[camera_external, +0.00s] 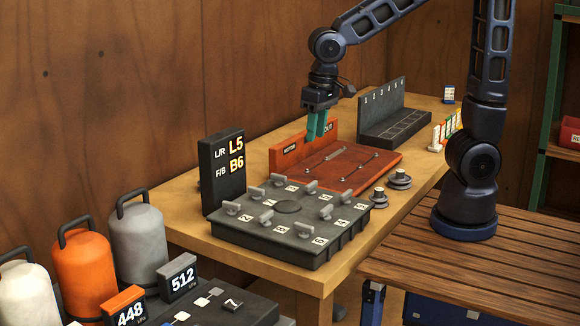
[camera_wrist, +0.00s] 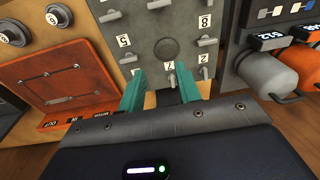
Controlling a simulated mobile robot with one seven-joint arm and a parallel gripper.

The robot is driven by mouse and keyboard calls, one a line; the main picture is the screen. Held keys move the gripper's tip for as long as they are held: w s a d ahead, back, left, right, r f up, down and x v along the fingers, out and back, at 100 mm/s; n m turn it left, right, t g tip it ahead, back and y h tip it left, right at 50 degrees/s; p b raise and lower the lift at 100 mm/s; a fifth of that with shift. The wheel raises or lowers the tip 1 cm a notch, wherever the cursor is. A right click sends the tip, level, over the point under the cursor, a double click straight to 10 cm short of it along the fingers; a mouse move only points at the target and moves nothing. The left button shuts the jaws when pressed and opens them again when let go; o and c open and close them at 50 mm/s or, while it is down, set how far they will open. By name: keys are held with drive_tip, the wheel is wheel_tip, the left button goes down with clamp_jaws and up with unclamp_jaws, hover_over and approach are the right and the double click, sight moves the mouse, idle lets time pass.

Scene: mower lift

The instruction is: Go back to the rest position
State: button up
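My gripper (camera_external: 318,124) hangs from the arm, its two teal fingers pointing down over the back edge of the orange-red board (camera_external: 365,165), near its upright sign. In the wrist view the fingers of my gripper (camera_wrist: 162,82) stand apart with nothing between them. Behind the gap lies the dark switch panel (camera_wrist: 176,20) with numbered grey levers. The same switch panel (camera_external: 285,240) sits at the front of the table in the external view. I cannot tell the exact height of the fingertips above the board.
A numbered grey rack (camera_external: 385,112) stands behind the board. Round weights (camera_external: 400,179) lie to the right. Orange (camera_external: 83,268) and grey (camera_external: 138,240) canisters stand front left. The space above the table is open.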

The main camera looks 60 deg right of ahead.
drive_tip(key=s+d+r+t, duration=0.1)
drive_tip(key=d+r, duration=0.2)
drive_tip(key=d, duration=0.5)
drive_tip(key=d+r+t, duration=0.1)
drive_tip(key=d+r, duration=0.2)
drive_tip(key=d, duration=0.4)
drive_tip(key=s+d+r+t, duration=0.1)
drive_tip(key=s+d, duration=0.7)
drive_tip(key=d, duration=0.5)
drive_tip(key=shift+s+r+t+h, duration=0.25)
drive_tip(key=shift+r+t+h, duration=0.05)
drive_tip(key=shift+d, duration=0.1)
